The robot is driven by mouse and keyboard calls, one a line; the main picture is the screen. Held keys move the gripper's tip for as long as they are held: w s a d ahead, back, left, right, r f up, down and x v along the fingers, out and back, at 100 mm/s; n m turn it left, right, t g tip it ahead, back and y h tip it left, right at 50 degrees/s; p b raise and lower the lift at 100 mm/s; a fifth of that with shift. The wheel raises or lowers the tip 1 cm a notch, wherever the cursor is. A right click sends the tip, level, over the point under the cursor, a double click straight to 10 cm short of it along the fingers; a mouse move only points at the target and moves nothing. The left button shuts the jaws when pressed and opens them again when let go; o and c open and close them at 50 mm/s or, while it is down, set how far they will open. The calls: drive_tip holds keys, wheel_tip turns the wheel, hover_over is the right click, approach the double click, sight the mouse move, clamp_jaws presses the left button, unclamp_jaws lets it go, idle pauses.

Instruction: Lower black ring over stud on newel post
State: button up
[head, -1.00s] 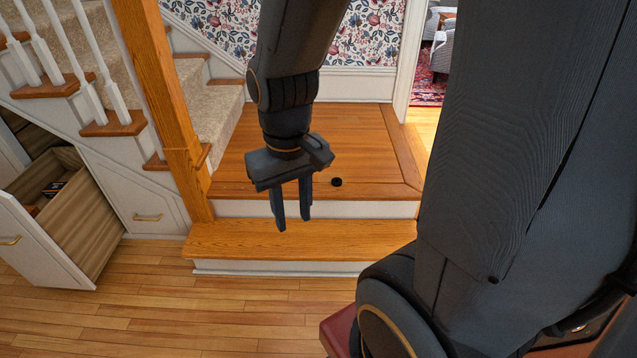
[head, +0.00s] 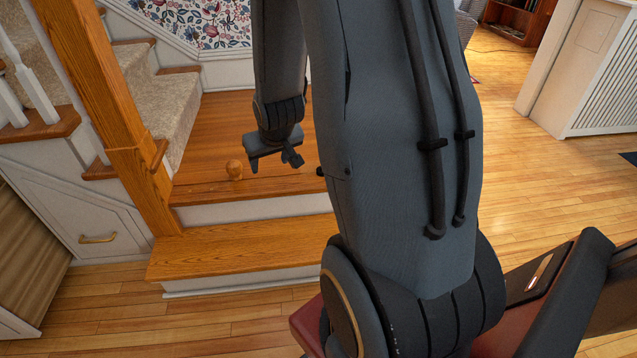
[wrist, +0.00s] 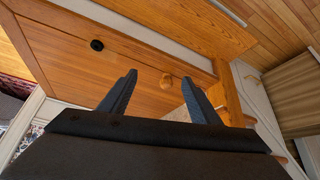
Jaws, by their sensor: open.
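The black ring (wrist: 97,45) lies on the wooden landing, near its front edge, in the wrist view. In the head view, a small dark piece of it (head: 320,172) shows beside my arm, which covers most of it. My gripper (head: 273,164) is over the landing, open and empty; its two fingers stand apart in the wrist view (wrist: 161,77). The ring is outside the fingers, to their left in the wrist view. The oak newel post (head: 130,150) stands at the left of the landing. Its top and the stud are out of view.
Below the landing is a lower wooden step (head: 240,245). Carpeted stairs (head: 160,105) rise at left.

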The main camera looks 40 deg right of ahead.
drive_tip(key=w+d+f+m+t+h+b, duration=0.1)
drive_tip(key=w+d+f+t+b, duration=0.1)
drive_tip(key=w+d+f+b, duration=0.4)
drive_tip(key=w+d+f+m+t+h+b, duration=0.1)
drive_tip(key=w+d+f+t+h+b, duration=0.3)
drive_tip(key=d+f, duration=0.6)
drive_tip(key=m+t+h+b, duration=0.2)
drive_tip(key=b, duration=0.9)
approach(323, 177)
drive_tip(key=w+d+r, duration=0.2)
drive_tip(key=w, duration=0.1)
drive_tip(key=shift+w+d+f, duration=0.15)
drive_tip(key=shift+d, duration=0.1)
drive_tip(key=b+x, duration=0.1)
drive_tip(key=x, duration=0.1)
drive_tip(key=b+x, duration=0.2)
drive_tip(key=x, duration=0.1)
drive_tip(key=shift+w+f, duration=0.3)
drive_tip(key=shift+w+d+b, duration=0.3)
drive_tip(key=shift+w, duration=0.1)
drive_tip(key=c, duration=1.3)
drive_tip(key=shift+o, duration=0.2)
wheel_tip(323, 177, up, 10)
drive_tip(key=p, duration=0.4)
